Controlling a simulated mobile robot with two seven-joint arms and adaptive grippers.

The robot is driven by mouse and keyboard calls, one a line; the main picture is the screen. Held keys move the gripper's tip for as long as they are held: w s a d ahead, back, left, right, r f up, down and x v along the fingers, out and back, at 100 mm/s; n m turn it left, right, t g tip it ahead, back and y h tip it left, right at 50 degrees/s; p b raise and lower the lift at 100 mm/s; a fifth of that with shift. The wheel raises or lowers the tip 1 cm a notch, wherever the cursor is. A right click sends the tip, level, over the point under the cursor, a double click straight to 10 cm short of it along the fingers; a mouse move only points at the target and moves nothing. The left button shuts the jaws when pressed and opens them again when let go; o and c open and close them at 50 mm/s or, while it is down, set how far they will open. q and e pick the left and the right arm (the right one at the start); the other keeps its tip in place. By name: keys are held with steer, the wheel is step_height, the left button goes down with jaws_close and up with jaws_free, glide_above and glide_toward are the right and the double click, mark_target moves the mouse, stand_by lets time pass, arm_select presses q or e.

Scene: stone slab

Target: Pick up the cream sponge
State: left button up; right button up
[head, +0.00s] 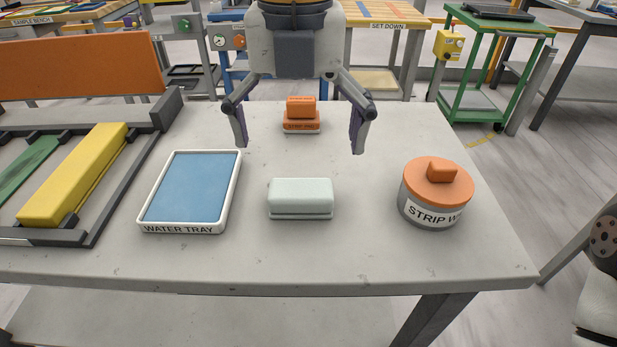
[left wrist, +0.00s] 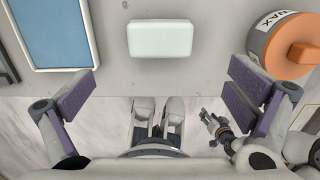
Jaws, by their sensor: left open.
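The cream sponge (head: 300,196) is a pale, almost white block with rounded edges, lying flat in the middle of the stone slab. In the left wrist view the sponge (left wrist: 160,38) is at the top centre, ahead of the fingers. My left gripper (head: 298,148) hangs above the slab, open and empty, fingers wide apart and pointing down. In the left wrist view its purple finger pads stand on both sides of the gripper (left wrist: 163,88), with the slab's edge and floor between them. A small dark jointed part, apparently my right gripper (left wrist: 217,127), shows low right; its jaws are unclear.
A water tray (head: 146,226) lies left of the sponge, and a round tin with an orange lid (head: 437,185) stands right. An orange block (head: 301,108) on a labelled pad sits behind. A rack with a yellow bar (head: 75,175) is far left. Bare slab surrounds the sponge.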

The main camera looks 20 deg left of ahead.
mark_target(301, 188)
arm_select(q)
step_height(301, 188, down, 4)
steer(key=shift+s+r, duration=0.1)
steer(key=f, duration=0.2)
steer(key=f+b, duration=0.1)
steer(key=f, duration=0.1)
steer(key=w+f, duration=0.1)
steer(key=shift+a+f+b, duration=0.1)
steer(key=shift+f+b, duration=0.2)
steer(key=shift+f, duration=0.1)
steer(key=shift+r, duration=0.15)
arm_select(e)
steer(key=shift+s+f+g, duration=0.3)
steer(key=shift+s+f, duration=0.8)
arm_select(q)
steer(key=c, duration=1.1)
